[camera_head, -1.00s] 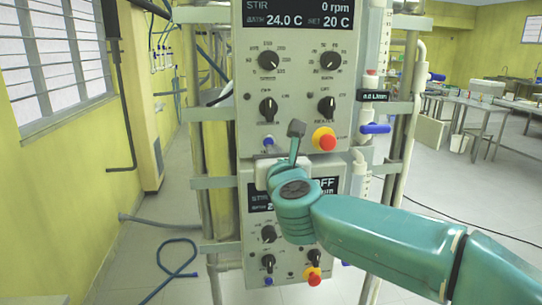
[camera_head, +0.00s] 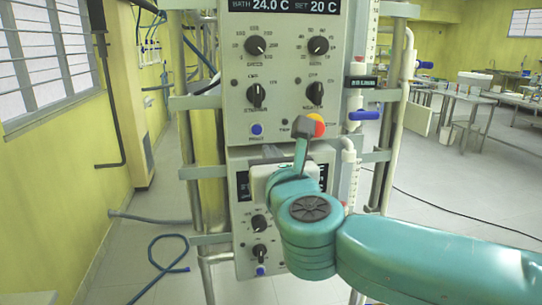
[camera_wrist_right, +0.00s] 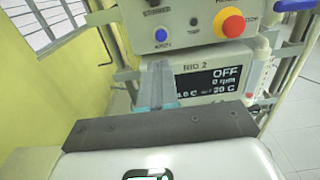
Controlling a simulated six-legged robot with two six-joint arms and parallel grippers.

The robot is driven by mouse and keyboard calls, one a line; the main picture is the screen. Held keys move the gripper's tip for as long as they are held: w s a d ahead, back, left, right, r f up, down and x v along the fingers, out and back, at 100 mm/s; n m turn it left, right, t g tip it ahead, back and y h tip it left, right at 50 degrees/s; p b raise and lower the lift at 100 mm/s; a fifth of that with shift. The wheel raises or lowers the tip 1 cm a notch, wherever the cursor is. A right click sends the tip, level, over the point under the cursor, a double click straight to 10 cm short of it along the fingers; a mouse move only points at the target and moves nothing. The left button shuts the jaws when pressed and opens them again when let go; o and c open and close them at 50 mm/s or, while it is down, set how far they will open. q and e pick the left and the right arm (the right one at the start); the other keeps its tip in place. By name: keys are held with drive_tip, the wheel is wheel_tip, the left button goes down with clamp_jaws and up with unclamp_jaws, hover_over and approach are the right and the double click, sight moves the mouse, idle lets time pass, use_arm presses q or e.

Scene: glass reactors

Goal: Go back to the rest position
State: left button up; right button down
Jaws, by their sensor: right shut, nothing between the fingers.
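My right arm, teal, reaches in from the right in the head view. I cannot tell the exact gap to the box. My left gripper is in neither view.
The upper control box (camera_head: 285,90) has black knobs and a red-and-yellow stop button (camera_head: 317,125), partly covered by my wrist. A metal frame (camera_head: 190,172) and a blue-handled valve (camera_head: 364,115) flank it. A blue hose (camera_head: 155,268) lies on the floor at left. Open floor is at right.

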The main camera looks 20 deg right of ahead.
drive_tip(key=w+d+f+n+g, duration=0.2)
drive_tip(key=w+f+g, duration=0.15)
drive_tip(key=f, duration=0.85)
drive_tip(key=w+d+f+n+g, duration=0.15)
drive_tip(key=w+f, duration=0.25)
drive_tip(key=f, duration=0.8)
drive_tip(key=s+a+f+n+g+y+p, duration=0.1)
drive_tip(key=s+f+n+g, duration=0.2)
drive_tip(key=f, duration=0.7)
drive_tip(key=s+f+n+g, duration=0.15)
drive_tip(key=f+n, duration=0.25)
drive_tip(key=f, duration=0.7)
drive_tip(key=s+a+f+n+g+y, duration=0.2)
drive_tip(key=s+a+f+n, duration=0.1)
drive_tip(key=s+f+n, duration=0.3)
drive_tip(key=s+a+f+n+g+y, duration=0.2)
drive_tip(key=s+a+f+n, duration=0.15)
drive_tip(key=s+f, duration=0.5)
drive_tip(key=s+a+f+n+g+y, duration=0.2)
drive_tip(key=s+a+n, duration=0.3)
drive_tip(key=s+n, duration=0.6)
drive_tip(key=n+g+y, duration=0.1)
drive_tip(key=n, duration=0.4)
drive_tip(key=shift+s+a+n+g+p, duration=0.3)
drive_tip(key=shift+s+g+p, duration=0.05)
